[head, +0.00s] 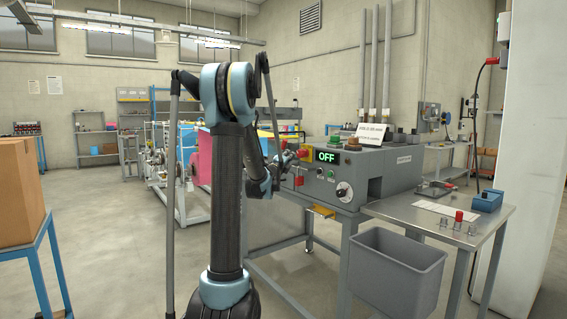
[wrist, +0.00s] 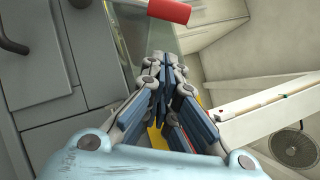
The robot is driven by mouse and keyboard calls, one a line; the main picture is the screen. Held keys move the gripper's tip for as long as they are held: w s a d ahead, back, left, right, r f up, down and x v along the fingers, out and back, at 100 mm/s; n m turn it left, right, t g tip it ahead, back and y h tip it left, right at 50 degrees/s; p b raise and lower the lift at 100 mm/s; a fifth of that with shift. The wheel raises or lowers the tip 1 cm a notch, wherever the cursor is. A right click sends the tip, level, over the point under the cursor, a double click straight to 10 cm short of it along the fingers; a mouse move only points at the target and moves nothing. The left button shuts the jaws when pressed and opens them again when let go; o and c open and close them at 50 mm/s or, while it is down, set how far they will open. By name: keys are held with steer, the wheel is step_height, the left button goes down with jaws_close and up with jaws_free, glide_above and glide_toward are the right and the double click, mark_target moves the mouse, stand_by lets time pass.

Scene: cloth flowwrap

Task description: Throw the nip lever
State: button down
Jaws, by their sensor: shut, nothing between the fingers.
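My gripper (wrist: 165,62) is shut and empty in the wrist view, with its fingertips drawn together. A red cylindrical grip (wrist: 166,10), which looks like the end of the nip lever, lies just beyond the fingertips at the top edge. A gap shows between it and the fingers, and the rest of the lever is out of frame or hidden. In the head view my gripper (head: 287,160) is small and partly hidden by my arm, at the left end of the grey machine (head: 345,180). I cannot clearly make out the lever there.
The machine's display (head: 327,156) reads OFF. A grey bin (head: 395,270) stands below its right side, beside a steel side table (head: 425,212). A cardboard box (head: 18,185) sits on a blue stand at far left. The floor between is clear.

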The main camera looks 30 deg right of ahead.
steer(key=shift+w+d+r, duration=0.2)
steer(key=shift+w+r, duration=0.15)
steer(key=shift+w, duration=0.3)
steer(key=shift+w+d+r, duration=0.15)
steer(key=shift+w+r, duration=0.15)
steer(key=shift+w, duration=0.35)
steer(key=shift+w+d+r, duration=0.2)
steer(key=shift+w+r, duration=0.15)
steer(key=shift+w, duration=0.3)
steer(key=shift+d+r, duration=0.15)
